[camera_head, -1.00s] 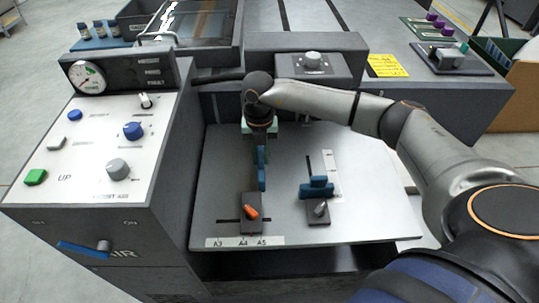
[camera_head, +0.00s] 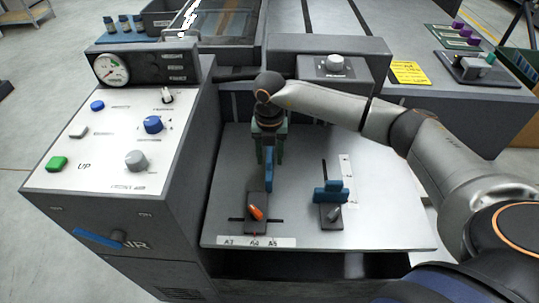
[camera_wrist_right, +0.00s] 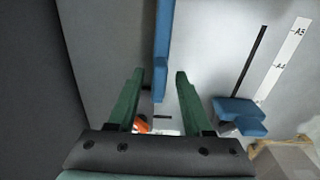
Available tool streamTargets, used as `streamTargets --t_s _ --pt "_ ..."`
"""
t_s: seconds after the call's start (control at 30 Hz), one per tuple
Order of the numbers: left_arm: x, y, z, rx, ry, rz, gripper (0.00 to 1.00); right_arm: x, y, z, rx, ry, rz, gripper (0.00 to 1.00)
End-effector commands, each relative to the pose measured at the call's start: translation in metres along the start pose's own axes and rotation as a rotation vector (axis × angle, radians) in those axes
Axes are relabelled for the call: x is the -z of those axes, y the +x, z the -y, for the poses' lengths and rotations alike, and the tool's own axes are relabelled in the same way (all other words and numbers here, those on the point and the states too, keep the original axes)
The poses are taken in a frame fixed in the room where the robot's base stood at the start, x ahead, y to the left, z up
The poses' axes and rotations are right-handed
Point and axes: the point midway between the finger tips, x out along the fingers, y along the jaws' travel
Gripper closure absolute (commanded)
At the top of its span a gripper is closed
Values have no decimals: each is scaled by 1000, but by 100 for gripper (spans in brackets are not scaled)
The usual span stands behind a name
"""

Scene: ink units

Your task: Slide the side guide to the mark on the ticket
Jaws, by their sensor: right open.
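The side guide, an upright blue plate (camera_head: 269,172) on a dark block with an orange lever (camera_head: 256,212), stands near the front of the grey feed board (camera_head: 300,150). Its block sits over a crosswise slot behind a scale strip (camera_head: 256,242) marked A3, A4, A5, around A4. My right gripper (camera_head: 270,160) is open, green fingers pointing down at the plate's far end. In the right wrist view the plate (camera_wrist_right: 163,45) runs up between the open fingers (camera_wrist_right: 161,75), apart from both. The yellow ticket (camera_head: 409,73) lies on the machine top; its writing is unreadable. My left gripper is out of view.
A second blue guide (camera_head: 331,192) with a grey lever stands right of the side guide, by a lengthwise slot and scale. The control panel (camera_head: 110,140) with knobs and a gauge (camera_head: 111,69) walls the left side. A knob box (camera_head: 335,66) stands behind.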

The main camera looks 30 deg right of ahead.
Motion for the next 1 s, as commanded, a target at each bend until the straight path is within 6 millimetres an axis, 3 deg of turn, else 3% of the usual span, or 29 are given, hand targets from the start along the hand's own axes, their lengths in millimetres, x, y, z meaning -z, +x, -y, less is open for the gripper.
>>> streamTargets --t_s 0.17,0.6,0.8,1.0 --pt "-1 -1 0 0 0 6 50 -1 -18 0 -3 1 2 50" --pt "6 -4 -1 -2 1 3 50 -1 -107 0 -2 1 3 50" --pt "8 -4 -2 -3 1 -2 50 0 -124 0 -1 0 1 50" --pt "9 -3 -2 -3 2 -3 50 0 -125 0 -1 0 1 50"
